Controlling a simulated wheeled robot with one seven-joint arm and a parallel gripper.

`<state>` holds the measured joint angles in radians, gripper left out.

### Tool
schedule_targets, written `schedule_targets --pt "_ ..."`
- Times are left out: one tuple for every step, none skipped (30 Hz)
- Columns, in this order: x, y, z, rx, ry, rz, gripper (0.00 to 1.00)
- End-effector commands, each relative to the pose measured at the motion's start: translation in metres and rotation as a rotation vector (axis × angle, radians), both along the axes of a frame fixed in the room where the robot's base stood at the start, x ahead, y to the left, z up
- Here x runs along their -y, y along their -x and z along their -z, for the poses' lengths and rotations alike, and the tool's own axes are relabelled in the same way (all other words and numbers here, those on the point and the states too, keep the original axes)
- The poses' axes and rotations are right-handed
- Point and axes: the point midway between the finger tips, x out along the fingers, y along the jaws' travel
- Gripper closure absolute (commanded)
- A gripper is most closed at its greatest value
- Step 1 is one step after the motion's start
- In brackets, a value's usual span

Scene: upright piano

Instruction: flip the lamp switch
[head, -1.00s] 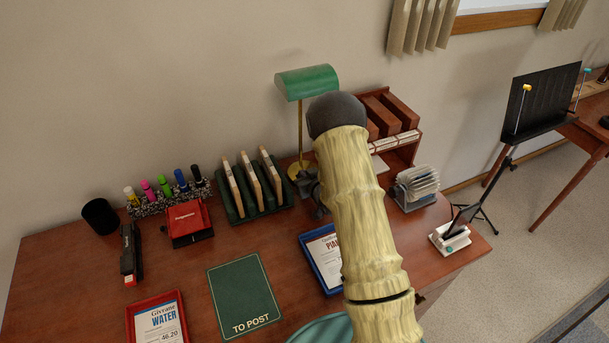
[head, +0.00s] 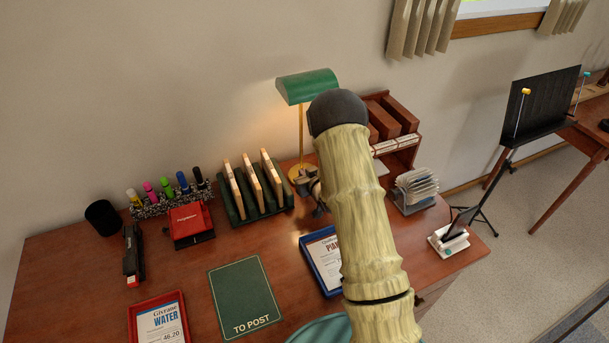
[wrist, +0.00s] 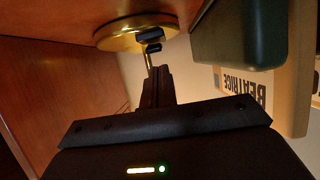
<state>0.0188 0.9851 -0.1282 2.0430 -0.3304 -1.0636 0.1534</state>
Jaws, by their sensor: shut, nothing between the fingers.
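The desk lamp has a green shade (head: 307,85), a thin brass stem and a round brass base (head: 297,177) at the back of the desk. A warm glow shows on the wall and around the base, so the lamp is lit. In the wrist view the brass base (wrist: 118,33) is at the top, with a small dark switch (wrist: 151,41) beside it. My gripper (wrist: 157,72) is shut and empty, its fingertips just short of the switch or touching it; I cannot tell which. In the head view my arm hides most of the gripper (head: 318,190).
A green rack (head: 258,208) of envelopes stands left of the lamp and also shows close at the right in the wrist view (wrist: 240,30). A wooden pigeonhole unit (head: 400,130) and a card file (head: 414,190) stand on the right. A blue tray (head: 304,248) lies in front.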

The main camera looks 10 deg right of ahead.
Motion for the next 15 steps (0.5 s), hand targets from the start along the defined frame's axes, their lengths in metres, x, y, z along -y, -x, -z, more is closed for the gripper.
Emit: schedule_targets --pt "0.0 0.0 0.0 0.0 0.0 0.0 1.0" --pt "0.0 0.0 0.0 0.0 0.0 0.0 1.0" --pt "0.0 0.0 0.0 0.0 0.0 0.0 1.0" --pt "0.0 0.0 0.0 0.0 0.0 0.0 1.0" --pt "0.0 0.0 -0.001 0.0 0.0 0.0 1.0" --pt "0.0 0.0 -0.002 0.0 0.0 0.0 1.0" --pt "0.0 0.0 -0.004 0.0 0.0 0.0 1.0" --pt "0.0 0.0 -0.006 0.0 0.0 0.0 1.0" --pt "-0.001 0.0 -0.01 0.0 0.0 -0.001 1.0" --pt "-0.001 0.0 -0.014 0.001 0.0 -0.001 1.0" --pt "-0.001 0.0 -0.018 0.001 0.0 -0.001 1.0" --pt "-0.001 0.0 -0.025 0.002 0.0 -0.001 1.0" --pt "-0.001 0.0 -0.031 0.002 0.0 -0.001 1.0" --pt "-0.001 0.0 -0.037 0.002 0.0 -0.001 1.0" --pt "-0.001 0.0 -0.044 0.002 0.0 -0.002 1.0"
